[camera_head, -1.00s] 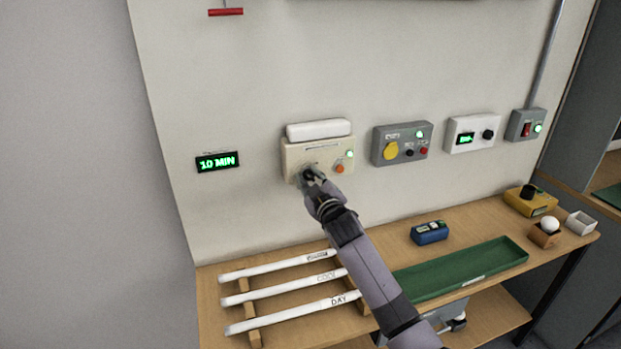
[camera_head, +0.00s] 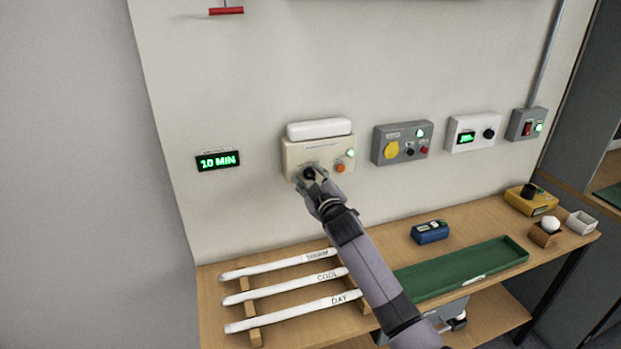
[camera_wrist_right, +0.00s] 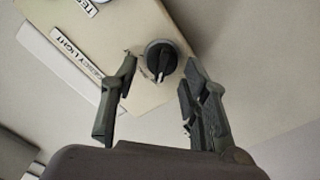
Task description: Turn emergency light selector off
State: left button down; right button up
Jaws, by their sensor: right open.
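The emergency light box (camera_head: 331,153) is a cream box on the wall with a white lamp (camera_head: 319,129) on top, a lit green light (camera_head: 351,153) and an orange button (camera_head: 340,168). Its black selector knob (camera_head: 309,173) is at the lower left of the front, partly hidden by my gripper. In the right wrist view the round knob (camera_wrist_right: 161,58) has a white pointer line. My right gripper (camera_head: 313,177) is at the knob. In the wrist view its open fingers (camera_wrist_right: 158,85) stand apart, one on either side near the knob. My left gripper is not in view.
A grey box with a yellow socket (camera_head: 390,151) and other control boxes hang to the right. A "10 MIN" display (camera_head: 218,161) is at left. Below, a wooden bench (camera_head: 480,225) carries labelled white tubes (camera_head: 295,313), a green tray (camera_head: 505,255) and a blue device (camera_head: 429,232).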

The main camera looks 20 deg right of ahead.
jog(key=s, duration=1.2)
jog(key=shift+d, duration=0.25)
